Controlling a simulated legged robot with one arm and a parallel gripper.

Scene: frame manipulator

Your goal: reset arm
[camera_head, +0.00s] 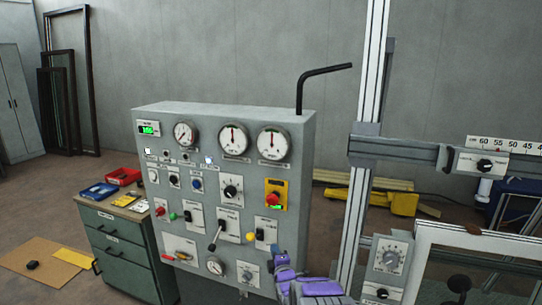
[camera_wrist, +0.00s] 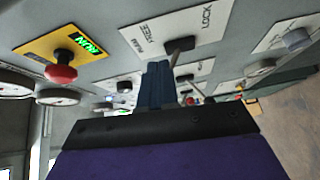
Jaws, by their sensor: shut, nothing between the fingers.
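My gripper (camera_head: 282,260) shows at the lower middle of the head view, with purple parts, in front of the lower right of a grey control panel (camera_head: 150,120). In the wrist view my gripper (camera_wrist: 158,72) is shut and empty, its dark blue fingers together. Its tips appear close to a dark switch lever (camera_wrist: 180,45) on a white plate marked LOCK (camera_wrist: 207,22); I cannot tell whether they touch. A red knob on a yellow plate (camera_wrist: 62,68) with a lit green display is at the upper left of the wrist view.
Right of the panel stands a metal post (camera_head: 372,70) with a horizontal rail (camera_head: 400,150) and a framed window (camera_head: 480,240). A bent black rod (camera_head: 300,90) rises above the panel. A green drawer cabinet (camera_head: 120,245) stands at left. Open floor (camera_head: 50,200) lies further left.

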